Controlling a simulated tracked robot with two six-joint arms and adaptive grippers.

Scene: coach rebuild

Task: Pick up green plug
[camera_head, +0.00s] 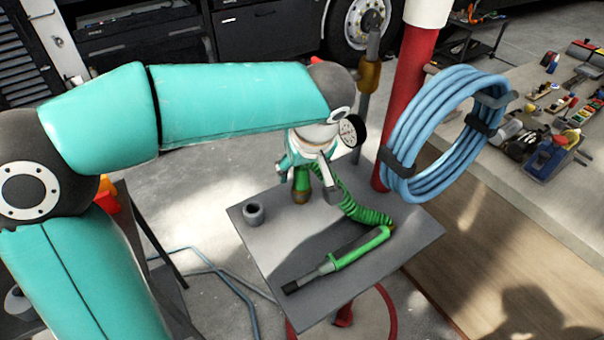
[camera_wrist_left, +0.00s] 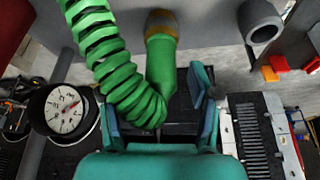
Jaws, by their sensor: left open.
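The green plug (camera_head: 301,180) is upright, with a brown-gold collar at its lower end, above the far side of the small grey table. It also shows in the left wrist view (camera_wrist_left: 160,68), with its collar toward the top of the picture. A coiled green hose (camera_head: 362,210) runs from it. My left gripper (camera_head: 308,168) is open and close to the plug, partly covering it in the head view. In the left wrist view the plug lies between the lines of the spread fingers (camera_wrist_left: 157,112). Contact cannot be told. My right gripper is in neither view.
The grey table (camera_head: 270,275) holds a green-handled tool (camera_head: 345,255) and a small grey ring (camera_head: 253,214). A round gauge (camera_wrist_left: 67,110) is close beside the gripper. A red post (camera_head: 405,90) and a blue hose coil (camera_head: 435,130) stand to the right.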

